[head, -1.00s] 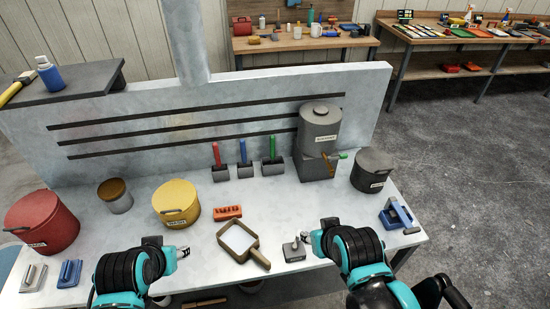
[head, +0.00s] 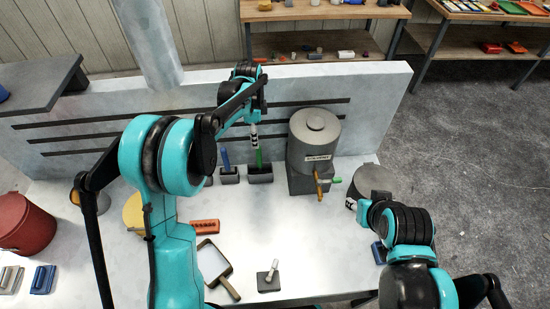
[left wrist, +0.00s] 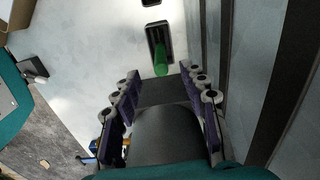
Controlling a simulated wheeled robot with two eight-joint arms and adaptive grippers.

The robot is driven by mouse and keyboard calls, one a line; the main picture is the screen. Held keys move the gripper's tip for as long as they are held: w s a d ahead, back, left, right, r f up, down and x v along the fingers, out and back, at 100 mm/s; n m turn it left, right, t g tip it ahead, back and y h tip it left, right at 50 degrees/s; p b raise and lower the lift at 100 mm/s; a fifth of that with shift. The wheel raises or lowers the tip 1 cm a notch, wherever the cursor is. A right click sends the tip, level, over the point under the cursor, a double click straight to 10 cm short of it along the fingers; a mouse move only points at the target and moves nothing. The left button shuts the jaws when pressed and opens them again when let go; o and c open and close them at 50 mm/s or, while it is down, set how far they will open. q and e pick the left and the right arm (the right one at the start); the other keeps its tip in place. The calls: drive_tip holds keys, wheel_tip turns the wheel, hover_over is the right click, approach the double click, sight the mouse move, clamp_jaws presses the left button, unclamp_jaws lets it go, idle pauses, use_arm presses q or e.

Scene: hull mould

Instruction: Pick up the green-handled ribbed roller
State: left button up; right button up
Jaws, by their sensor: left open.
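The green-handled roller (head: 259,159) stands upright in a dark holder (head: 261,178) at the back of the pale bench; its ribbed part is not visible. My left gripper (head: 254,133) is just above the green handle in the head view. In the left wrist view, the green handle (left wrist: 160,62) rises from its holder (left wrist: 153,31), and my left gripper (left wrist: 162,88) is open, its fingers apart with the handle just beyond their tips. My right gripper (head: 351,204) is small in the head view, in front of the black bucket, and its opening is unclear.
A blue-handled tool (head: 226,159) stands in a holder close on the left. A grey dispenser (head: 313,140) with a tap stands close on the right. The slotted back panel (head: 370,95) rises behind.

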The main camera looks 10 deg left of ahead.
sight(258, 150)
use_arm(q)
drive_tip(key=shift+w+d+f, duration=0.2)
drive_tip(key=shift+w+f, duration=0.05)
drive_tip(key=shift+f, duration=0.1)
drive_tip(key=f, duration=0.5)
drive_tip(key=f+b, duration=0.1)
drive_tip(key=f, duration=0.1)
drive_tip(key=shift+s+d+f, duration=0.15)
drive_tip(key=shift+d+f, duration=0.1)
drive_tip(key=shift+d, duration=0.1)
clamp_jaws()
